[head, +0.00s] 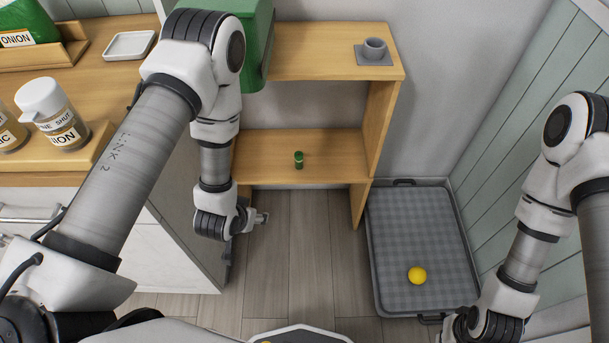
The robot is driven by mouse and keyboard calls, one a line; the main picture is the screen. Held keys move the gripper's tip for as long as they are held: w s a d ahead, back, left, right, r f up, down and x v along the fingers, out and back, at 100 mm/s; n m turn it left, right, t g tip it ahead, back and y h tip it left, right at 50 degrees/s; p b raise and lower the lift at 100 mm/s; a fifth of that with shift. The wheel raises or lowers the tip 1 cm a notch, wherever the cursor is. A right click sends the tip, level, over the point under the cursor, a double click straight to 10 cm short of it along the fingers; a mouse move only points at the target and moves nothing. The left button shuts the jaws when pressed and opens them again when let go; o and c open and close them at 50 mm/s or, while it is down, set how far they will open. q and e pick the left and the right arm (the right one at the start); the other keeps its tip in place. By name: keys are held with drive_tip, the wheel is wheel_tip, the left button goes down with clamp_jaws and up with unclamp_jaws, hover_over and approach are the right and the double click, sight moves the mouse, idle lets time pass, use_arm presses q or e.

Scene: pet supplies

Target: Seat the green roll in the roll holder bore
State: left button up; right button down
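A small dark green roll (299,160) stands upright on the lower shelf of the wooden shelf unit, near its front edge. A grey holder (374,48), a short cylinder with a bore on a square base, sits on the top shelf at the right. My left gripper (262,217) hangs in front of the shelf, left of and nearer than the roll, apart from it. It is seen small and partly behind my wrist, so its opening is unclear. My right arm comes in at the right; its gripper is cut off or hidden at the bottom edge.
The shelf unit (330,68) has free room on both boards. A large green object (255,40) stands at its upper left. A grey tray (420,230) with a yellow ball (417,275) lies on the floor at right. Left is a counter with jars (50,110) and a white dish (130,45).

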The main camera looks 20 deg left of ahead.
use_arm(q)
drive_tip(key=w+d+f+t+b, duration=0.1)
drive_tip(key=w+f+t+b, duration=0.3)
drive_tip(key=w+f+b, duration=0.5)
drive_tip(key=t+b, duration=0.5)
drive_tip(key=b, duration=0.8)
approach(297, 159)
wheel_tip(297, 159, down, 4)
drive_tip(key=a, duration=0.1)
drive_tip(key=w+t+b, duration=0.1)
drive_tip(key=w+b, duration=0.1)
drive_tip(key=w, duration=0.1)
drive_tip(key=w+r+b, duration=0.1)
drive_tip(key=w+b, duration=0.1)
drive_tip(key=w, duration=0.2)
drive_tip(key=w+d+t+h+b, duration=0.1)
drive_tip(key=w+b, duration=0.2)
drive_tip(key=w, duration=0.1)
drive_tip(key=shift+d+r+m+t, duration=0.1)
drive_tip(key=shift+r+m+t, duration=0.2)
drive_tip(key=shift+r+m, duration=0.1)
drive_tip(key=shift+r, duration=0.15)
clamp_jaws()
use_arm(e)
wheel_tip(297, 159, down, 33)
drive_tip(key=shift+f, duration=0.15)
